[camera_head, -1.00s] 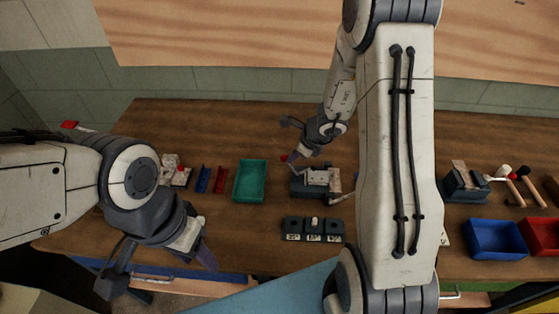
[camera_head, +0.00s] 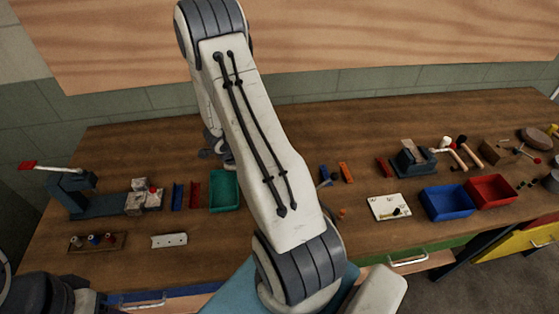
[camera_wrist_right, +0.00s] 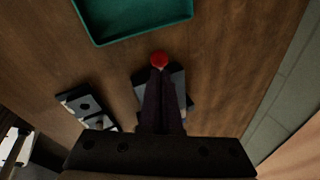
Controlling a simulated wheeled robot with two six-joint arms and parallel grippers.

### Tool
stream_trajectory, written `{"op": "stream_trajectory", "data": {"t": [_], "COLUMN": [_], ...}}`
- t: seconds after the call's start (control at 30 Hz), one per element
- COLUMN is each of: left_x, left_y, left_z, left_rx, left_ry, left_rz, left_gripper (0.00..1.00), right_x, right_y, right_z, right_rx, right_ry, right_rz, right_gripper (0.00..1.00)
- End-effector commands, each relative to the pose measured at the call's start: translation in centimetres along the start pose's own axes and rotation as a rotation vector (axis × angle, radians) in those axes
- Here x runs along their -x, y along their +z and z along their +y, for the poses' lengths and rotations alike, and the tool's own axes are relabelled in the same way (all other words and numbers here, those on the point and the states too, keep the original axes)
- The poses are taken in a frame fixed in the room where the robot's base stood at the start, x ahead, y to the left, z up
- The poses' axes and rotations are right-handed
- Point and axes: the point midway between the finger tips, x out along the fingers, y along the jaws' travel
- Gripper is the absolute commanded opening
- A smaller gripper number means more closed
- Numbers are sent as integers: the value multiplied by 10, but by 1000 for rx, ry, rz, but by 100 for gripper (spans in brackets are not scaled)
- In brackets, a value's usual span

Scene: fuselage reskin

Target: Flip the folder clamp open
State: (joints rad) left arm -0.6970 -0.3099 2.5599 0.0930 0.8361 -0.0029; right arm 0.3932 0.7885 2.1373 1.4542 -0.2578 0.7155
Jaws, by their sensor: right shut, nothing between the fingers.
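My right gripper (camera_wrist_right: 160,76) is shut and empty in the right wrist view, its dark fingers together. Their tips are right at a round red knob (camera_wrist_right: 159,59); I cannot tell whether they touch it. A grey block (camera_wrist_right: 178,84), apparently part of the folder clamp, lies under the fingers and is largely covered by them. In the head view my right arm hides the clamp and the right fingers. My left gripper is not in view; only part of my left arm shows at the bottom left.
A green tray (camera_head: 224,191) is left of my right arm; it also shows in the right wrist view (camera_wrist_right: 135,37). Dark blocks (camera_wrist_right: 85,104) lie left of the gripper. A blue bin (camera_head: 447,203) and red bin (camera_head: 491,191) stand on the right. Bench (camera_head: 360,145) is clear behind.

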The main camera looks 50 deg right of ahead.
Motion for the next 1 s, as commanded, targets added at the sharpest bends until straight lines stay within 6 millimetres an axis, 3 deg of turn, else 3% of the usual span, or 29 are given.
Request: {"op": "stream_trajectory", "data": {"t": [0.5, 1.0], "left_x": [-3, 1], "left_y": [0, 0], "left_z": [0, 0], "left_rx": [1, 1], "left_ry": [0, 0], "left_rz": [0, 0], "left_gripper": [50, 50], "right_x": [-8, -1], "right_y": [10, 8], "right_z": [6, 6], "right_rx": [1, 2], "right_ry": [1, 0], "right_rz": [-2, -3], "right_gripper": [0, 0]}}
